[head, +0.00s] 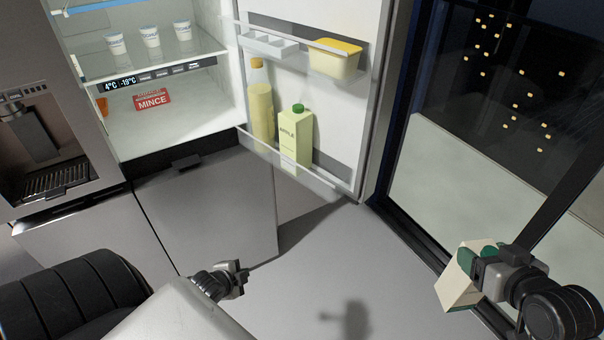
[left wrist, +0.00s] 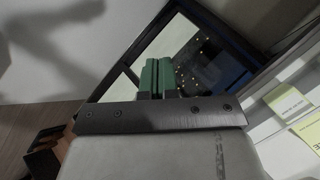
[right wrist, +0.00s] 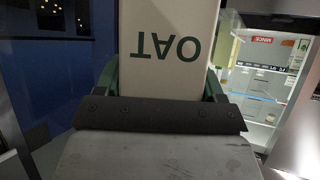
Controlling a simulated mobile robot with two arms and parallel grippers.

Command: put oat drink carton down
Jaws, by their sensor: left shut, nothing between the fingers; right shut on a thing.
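The oat drink carton (head: 457,284) is cream with green and is tilted at the lower right of the head view. My right gripper (head: 482,262) is shut on it and holds it in the air near the window. In the right wrist view the carton (right wrist: 168,55) shows the word OAT upside down between the green fingers (right wrist: 165,85). My left gripper (head: 238,278) is shut and empty in front of the fridge. Its green fingers (left wrist: 157,78) are together in the left wrist view.
The open fridge (head: 170,110) holds several white cups and a red MINCE pack (head: 152,99). Its open door (head: 345,110) carries an apple carton (head: 296,138), a bottle (head: 261,105) and a yellow-lidded tub (head: 335,60). The floor (head: 300,290) between my grippers looks clear.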

